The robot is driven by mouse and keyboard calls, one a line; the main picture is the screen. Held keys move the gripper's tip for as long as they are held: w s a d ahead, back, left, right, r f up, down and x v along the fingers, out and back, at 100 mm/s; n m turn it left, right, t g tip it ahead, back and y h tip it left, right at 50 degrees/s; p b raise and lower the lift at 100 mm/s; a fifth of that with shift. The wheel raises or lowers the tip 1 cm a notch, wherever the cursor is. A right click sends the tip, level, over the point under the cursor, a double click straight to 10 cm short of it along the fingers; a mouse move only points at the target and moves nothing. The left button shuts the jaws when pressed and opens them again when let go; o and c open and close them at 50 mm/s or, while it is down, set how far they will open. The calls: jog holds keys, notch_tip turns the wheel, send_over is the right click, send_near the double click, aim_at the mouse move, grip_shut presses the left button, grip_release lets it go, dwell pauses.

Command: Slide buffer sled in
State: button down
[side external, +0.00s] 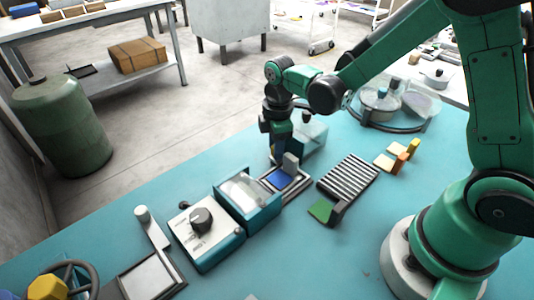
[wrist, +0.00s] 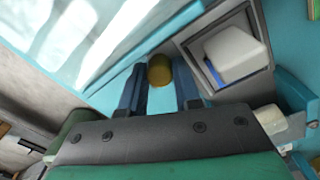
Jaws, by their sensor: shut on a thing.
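My gripper (side external: 279,155) points down at the far end of the sled (side external: 301,188) in the side external view. The sled is a grey-framed tray with a blue pad (side external: 280,179) and an upright light grey block (side external: 290,163). In the wrist view the two fingers of my gripper (wrist: 160,88) are shut around a round brass-coloured knob (wrist: 160,69). The sled (wrist: 262,22) is just right of the fingers, with the pale block (wrist: 236,53) on it. How the knob joins the sled is hidden.
A teal housing (side external: 250,210) with a clear cover stands left of the sled, next to a control box (side external: 207,238) with a dark knob. A clear-sided teal box (side external: 314,137) is behind my gripper. A ribbed rack (side external: 347,177) lies to the right; the front tabletop is mostly clear.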

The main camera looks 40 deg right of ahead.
jog(key=shift+a, duration=2)
jog(key=c, duration=0.9)
grip_release()
